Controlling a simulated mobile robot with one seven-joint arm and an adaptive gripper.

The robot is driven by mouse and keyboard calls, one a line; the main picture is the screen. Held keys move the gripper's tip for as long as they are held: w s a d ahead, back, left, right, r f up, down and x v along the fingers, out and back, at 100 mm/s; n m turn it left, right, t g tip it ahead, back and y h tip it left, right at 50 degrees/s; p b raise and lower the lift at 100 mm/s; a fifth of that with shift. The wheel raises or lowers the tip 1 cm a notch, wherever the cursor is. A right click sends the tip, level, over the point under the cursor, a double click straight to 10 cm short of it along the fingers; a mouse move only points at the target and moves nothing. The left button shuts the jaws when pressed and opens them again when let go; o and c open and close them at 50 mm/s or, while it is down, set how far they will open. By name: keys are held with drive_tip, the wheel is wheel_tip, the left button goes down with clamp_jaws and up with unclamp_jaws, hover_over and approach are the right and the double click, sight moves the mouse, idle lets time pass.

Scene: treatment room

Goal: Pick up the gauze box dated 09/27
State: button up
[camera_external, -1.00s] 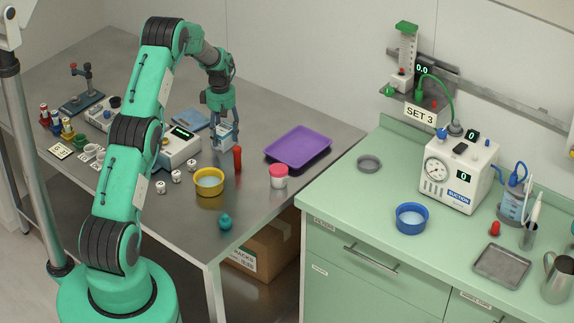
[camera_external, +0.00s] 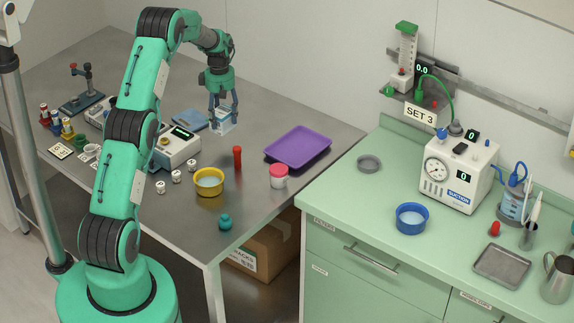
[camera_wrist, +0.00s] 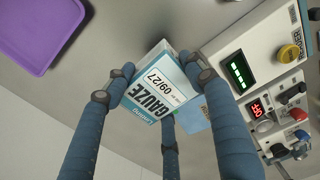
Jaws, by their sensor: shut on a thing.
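The gauze box (camera_wrist: 155,85) is white and light blue, with "GAUZE" and the date 09/27 readable in the wrist view. My gripper (camera_wrist: 150,80) is shut on it, with blue fingers on either side and another finger behind. In the outside view my gripper (camera_external: 222,114) points down and holds the box (camera_external: 224,127) above the back part of the metal table (camera_external: 256,188). The box appears clear of the tabletop and is slightly tilted.
A white device with a green display (camera_external: 180,147) stands left of the box, with a flat blue item (camera_external: 190,119) behind it. A purple tray (camera_external: 298,147) lies to the right.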

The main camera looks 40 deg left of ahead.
drive_tip(key=shift+r, duration=1.35)
drive_tip(key=shift+d, duration=0.1)
